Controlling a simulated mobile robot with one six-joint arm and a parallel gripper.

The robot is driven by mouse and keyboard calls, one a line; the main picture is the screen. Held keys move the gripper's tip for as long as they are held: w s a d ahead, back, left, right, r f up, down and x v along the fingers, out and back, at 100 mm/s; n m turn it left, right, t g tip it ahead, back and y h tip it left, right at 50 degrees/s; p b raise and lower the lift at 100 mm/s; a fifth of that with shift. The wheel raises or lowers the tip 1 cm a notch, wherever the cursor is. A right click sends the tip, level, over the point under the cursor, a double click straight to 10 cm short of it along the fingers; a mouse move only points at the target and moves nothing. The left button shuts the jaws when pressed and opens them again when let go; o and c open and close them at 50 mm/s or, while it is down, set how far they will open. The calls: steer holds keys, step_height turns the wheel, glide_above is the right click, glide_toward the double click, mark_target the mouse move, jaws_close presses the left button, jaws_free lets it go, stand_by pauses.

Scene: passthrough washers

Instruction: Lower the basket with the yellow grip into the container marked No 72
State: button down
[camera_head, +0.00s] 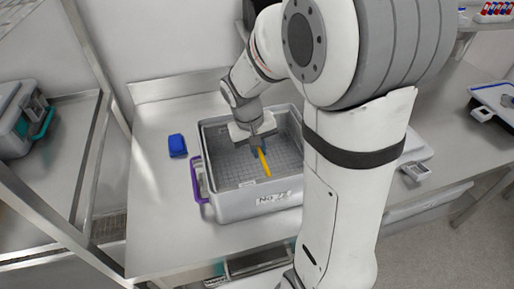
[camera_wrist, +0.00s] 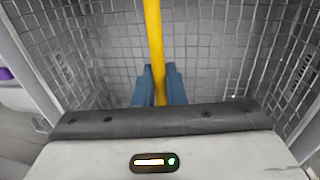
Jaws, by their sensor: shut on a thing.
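The grey container (camera_head: 240,209) stands on the metal worktop with a purple handle on its left side. Its front label reads "No 7" and a second digit that is hard to read beside my arm. The wire-mesh basket (camera_head: 222,170) sits inside the container's walls; its mesh also fills much of the wrist view (camera_wrist: 100,60). I cannot tell whether it touches the container's floor. The yellow grip (camera_head: 264,163) is a bar across the basket. My gripper (camera_head: 258,152) is shut on this grip, with blue fingers on either side of it in the wrist view (camera_wrist: 160,88).
A small blue block (camera_head: 177,146) lies on the worktop left of the container. A light-coloured device (camera_head: 415,150) is partly hidden to the right behind my arm. A grey box with teal parts (camera_head: 22,120) stands at far left. The worktop's left front is clear.

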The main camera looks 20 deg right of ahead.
mark_target(259, 163)
steer(key=shift+f+b, duration=1.95)
steer(key=shift+f, duration=0.45)
stand_by(0.9)
stand_by(0.4)
steer(key=c, duration=0.9)
jaws_free()
steer(key=shift+r+p, duration=2.6)
steer(key=shift+r, duration=0.9)
